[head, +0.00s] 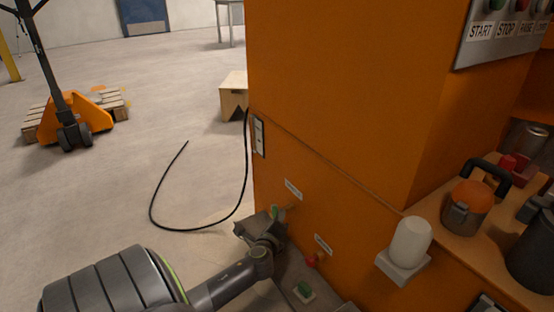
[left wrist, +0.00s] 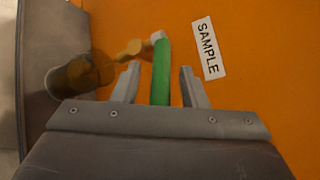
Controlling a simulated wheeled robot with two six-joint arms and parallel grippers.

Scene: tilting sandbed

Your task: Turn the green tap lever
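The green tap lever (left wrist: 161,72) stands between the two fingers of my left gripper (left wrist: 160,88) in the left wrist view. The fingers are apart, with a visible gap on each side of the lever. The lever joins a brass tap (left wrist: 130,50) on the orange wall, beside a SAMPLE label (left wrist: 209,48). In the head view my left gripper (head: 262,224) is at the lever (head: 274,212), low on the orange cabinet, and partly hides it. My right gripper is not in view.
A red-handled tap (head: 311,261) sits lower right on the orange cabinet (head: 340,90). A white bottle (head: 409,240) stands on a bracket to the right. A black cable (head: 152,205) hangs to the floor at left.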

